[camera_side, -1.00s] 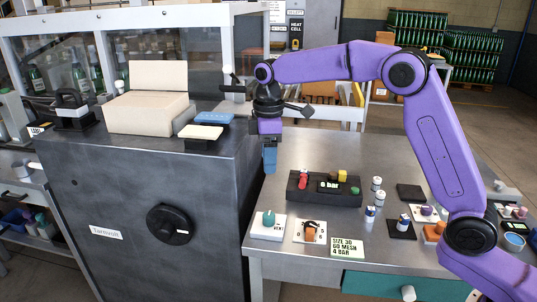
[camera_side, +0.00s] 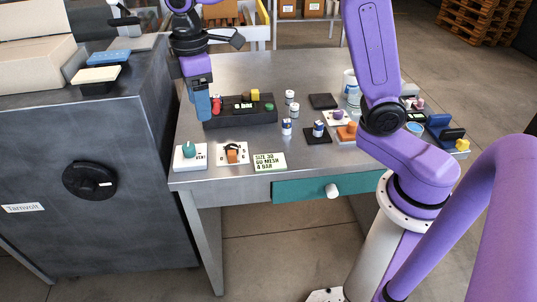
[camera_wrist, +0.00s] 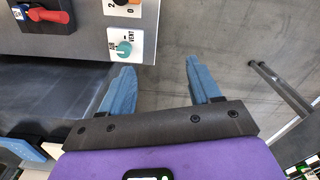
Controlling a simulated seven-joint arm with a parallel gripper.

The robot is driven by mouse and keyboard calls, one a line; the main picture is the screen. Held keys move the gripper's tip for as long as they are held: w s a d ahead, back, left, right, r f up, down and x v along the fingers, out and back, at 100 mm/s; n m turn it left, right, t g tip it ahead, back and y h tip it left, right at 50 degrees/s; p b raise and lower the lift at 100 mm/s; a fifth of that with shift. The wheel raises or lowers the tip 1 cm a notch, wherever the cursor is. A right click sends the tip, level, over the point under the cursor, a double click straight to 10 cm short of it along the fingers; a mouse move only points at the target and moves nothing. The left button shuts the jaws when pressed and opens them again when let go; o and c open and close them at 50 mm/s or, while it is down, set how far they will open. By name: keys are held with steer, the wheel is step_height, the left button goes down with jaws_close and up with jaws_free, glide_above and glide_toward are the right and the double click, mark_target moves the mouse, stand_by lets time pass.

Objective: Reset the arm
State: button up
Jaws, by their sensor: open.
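My gripper (camera_side: 202,104), with blue fingers on a purple and dark hand, points down near the left end of the dark control box (camera_side: 242,119) in the side view. In the wrist view my gripper (camera_wrist: 162,72) has its two blue fingers spread apart with nothing between them. The teal vent knob (camera_wrist: 123,48) on its white plate lies beyond the fingers, apart from them. The red lever (camera_wrist: 48,14) on the control box shows at the top left.
The tall dark Tamvolt cabinet (camera_side: 110,235) stands left of the steel table (camera_side: 300,70). An orange switch (camera_side: 232,154), a vent plate (camera_side: 190,160) and a label card (camera_side: 270,162) lie near the front edge. Small bottles (camera_side: 287,127) and black pads (camera_side: 322,101) stand to the right.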

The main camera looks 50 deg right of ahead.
steer(key=s+d+f, duration=0.1)
steer(key=s+d, duration=0.2)
steer(key=s, duration=0.6)
steer(key=s+d+f, duration=0.2)
steer(key=s+d, duration=0.2)
steer(key=s, duration=0.5)
steer(key=s+d+f, duration=0.2)
steer(key=s+d, duration=0.2)
steer(key=s, duration=0.5)
steer(key=shift+s+f, duration=0.2)
steer(key=shift+s, duration=0.1)
